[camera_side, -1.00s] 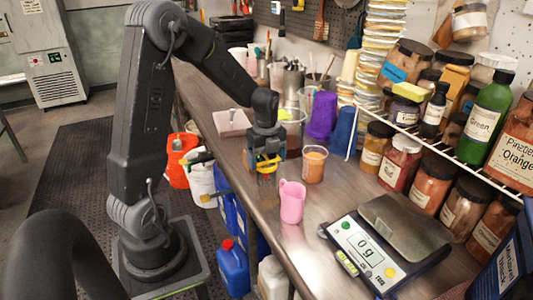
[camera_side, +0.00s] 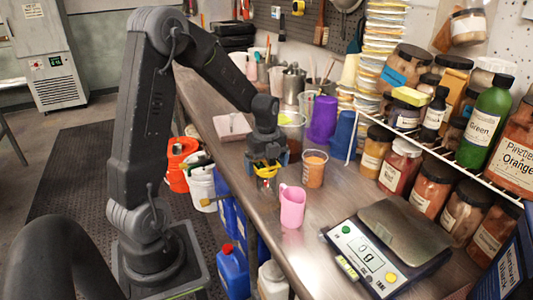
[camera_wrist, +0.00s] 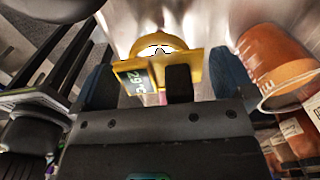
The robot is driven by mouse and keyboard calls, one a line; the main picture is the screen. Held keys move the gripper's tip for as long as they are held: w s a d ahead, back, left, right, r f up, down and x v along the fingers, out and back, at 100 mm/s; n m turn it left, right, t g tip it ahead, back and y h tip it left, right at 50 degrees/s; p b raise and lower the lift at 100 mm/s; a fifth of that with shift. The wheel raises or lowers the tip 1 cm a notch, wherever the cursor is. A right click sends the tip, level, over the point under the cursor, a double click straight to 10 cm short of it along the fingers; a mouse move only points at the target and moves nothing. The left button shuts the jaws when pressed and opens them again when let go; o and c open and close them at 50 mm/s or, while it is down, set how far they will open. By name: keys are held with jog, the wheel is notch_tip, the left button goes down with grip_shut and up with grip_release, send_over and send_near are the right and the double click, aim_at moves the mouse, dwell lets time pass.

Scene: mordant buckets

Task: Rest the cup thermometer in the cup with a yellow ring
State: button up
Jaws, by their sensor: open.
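The cup thermometer (camera_wrist: 137,82) is a yellow block with a small digital display, close in front of the wrist camera. My gripper (camera_wrist: 168,88) is open, with a blue finger on either side of the thermometer and a gap at each side. A curved yellow band (camera_wrist: 160,42) shows just beyond the display; I cannot tell whether it belongs to the thermometer or a cup. In the side view my gripper (camera_side: 266,163) is above the bench edge, with yellow (camera_side: 265,171) between and below its fingers. What lies under it is too small to tell.
A clear cup of orange liquid (camera_side: 314,170) stands right of my gripper, near it in the wrist view (camera_wrist: 275,65). A pink mug (camera_side: 292,207) stands in front, then a scale (camera_side: 370,255). Purple (camera_side: 322,120) and blue cups (camera_side: 345,133) stand behind. Jars line the right.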

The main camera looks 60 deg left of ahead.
notch_tip(320, 180, up, 14)
jog(key=shift+f, duration=0.2)
jog(key=shift+d, duration=0.15)
dwell(0.4)
jog(key=s+d+r+n+t, duration=0.1)
jog(key=s+d+n+t, duration=0.1)
jog(key=s+d+n, duration=0.4)
jog(key=s+d+n+t, duration=0.3)
jog(key=s+d+n, duration=0.4)
jog(key=d+n, duration=0.5)
jog(key=shift+d+r+t, duration=0.3)
jog(key=shift+d+r, duration=0.1)
jog(key=shift+d, duration=0.4)
jog(key=shift+s, duration=0.1)
